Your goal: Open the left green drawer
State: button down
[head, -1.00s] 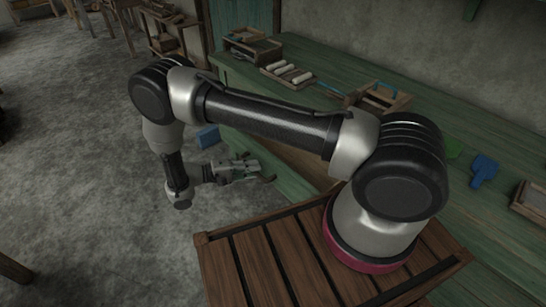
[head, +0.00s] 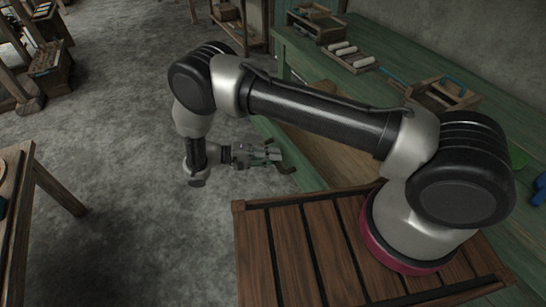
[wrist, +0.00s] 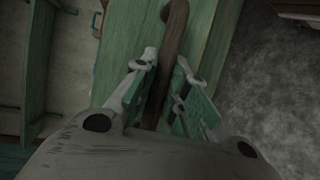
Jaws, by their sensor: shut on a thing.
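My gripper (wrist: 165,88) is shut on a dark brown bar handle (wrist: 174,35) in the wrist view, with one finger on each side of it. The handle runs along a green wooden panel (wrist: 209,30), which looks like the drawer front. In the head view my gripper (head: 270,156) is at the left side of the green workbench (head: 300,176), with the end of the brown handle (head: 287,168) just past its fingertips. My arm and the bench hide most of the drawer, so how far it is open cannot be told.
The bench top holds a tray of pale rolls (head: 349,56), a wooden box (head: 316,22) and a wooden caddy (head: 441,94). A wooden table (head: 22,190) stands at the left edge. Grey floor (head: 120,130) lies clear between it and my arm.

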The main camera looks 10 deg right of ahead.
jog(key=c, duration=1.4)
grip_release()
jog(key=a, duration=0.4)
jog(key=a+r, duration=0.1)
jog(key=a, duration=0.3)
jog(key=a+r, duration=0.1)
jog(key=a, duration=0.3)
jog(key=shift+w, duration=0.35)
jog(key=shift+s, duration=0.1)
